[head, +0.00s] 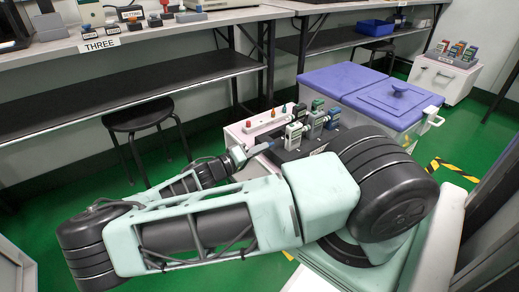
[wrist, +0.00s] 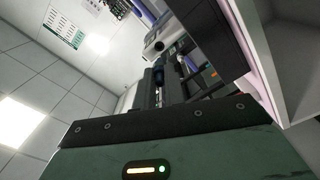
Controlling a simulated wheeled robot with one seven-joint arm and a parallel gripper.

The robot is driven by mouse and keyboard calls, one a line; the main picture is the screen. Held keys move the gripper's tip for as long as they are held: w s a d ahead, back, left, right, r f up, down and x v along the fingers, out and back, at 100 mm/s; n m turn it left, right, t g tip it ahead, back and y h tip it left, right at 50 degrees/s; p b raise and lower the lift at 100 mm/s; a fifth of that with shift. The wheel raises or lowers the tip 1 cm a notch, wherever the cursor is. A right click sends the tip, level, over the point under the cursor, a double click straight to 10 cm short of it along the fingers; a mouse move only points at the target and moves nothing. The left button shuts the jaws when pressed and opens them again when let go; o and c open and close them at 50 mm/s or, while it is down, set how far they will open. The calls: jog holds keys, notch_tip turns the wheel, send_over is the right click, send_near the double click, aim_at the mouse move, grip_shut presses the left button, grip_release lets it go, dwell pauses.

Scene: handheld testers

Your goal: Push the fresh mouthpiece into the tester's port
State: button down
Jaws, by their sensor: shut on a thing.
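My gripper (head: 238,155) is in the middle of the head view, low beside the left end of the black tester stand (head: 285,155). It is shut on a small piece, taken to be the mouthpiece, mostly hidden by the fingers. Several handheld testers stand upright on the stand; the nearest is a pale green-grey one (head: 294,136). In the wrist view my gripper (wrist: 168,78) points up the picture toward a pale rounded body (wrist: 162,40) with a dark opening. I cannot tell whether the held piece touches a port.
Green floor is open at left.

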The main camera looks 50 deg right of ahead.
aim_at(270, 144)
jog(key=shift+p+x, duration=0.4)
jog(key=shift+x, duration=1.8)
jog(key=shift+p+x, duration=0.5)
jog(key=shift+x, duration=1.3)
jog(key=shift+s, duration=0.1)
jog(key=c, duration=1.4)
grip_release()
jog(key=p+v, duration=0.3)
jog(key=v, duration=1.4)
jog(key=shift+a, duration=0.2)
